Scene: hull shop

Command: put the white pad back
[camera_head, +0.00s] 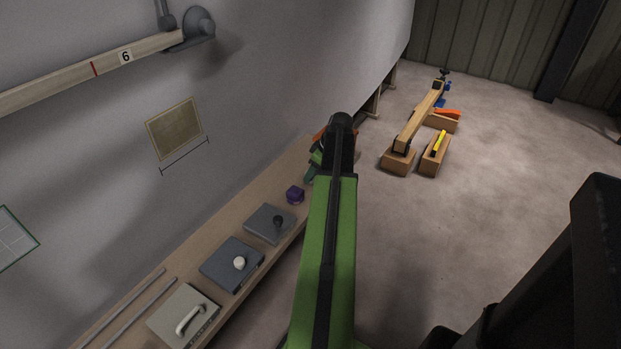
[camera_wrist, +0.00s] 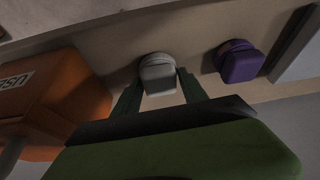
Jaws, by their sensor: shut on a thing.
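The white pad (camera_wrist: 158,77), a pale grey-white block with a rounded disc behind it, sits between the green fingers of my gripper (camera_wrist: 161,74) in the wrist view. The fingers are shut on it. It is at the wooden shelf, but I cannot tell whether it rests on the shelf or is just clear of it. A purple pad (camera_wrist: 240,62) of similar shape stands to its right, apart from it; it also shows on the shelf in the head view (camera_head: 295,194). In the head view my arm hides the white pad and most of the gripper.
An orange container (camera_wrist: 55,95) with a partly readable "USE" label stands left of the gripper. Along the shelf (camera_head: 228,222) lie grey cases with knobs (camera_head: 222,268) (camera_head: 262,228) and a beige case (camera_head: 172,322). Wooden blocks (camera_head: 396,165) stand on the otherwise open floor.

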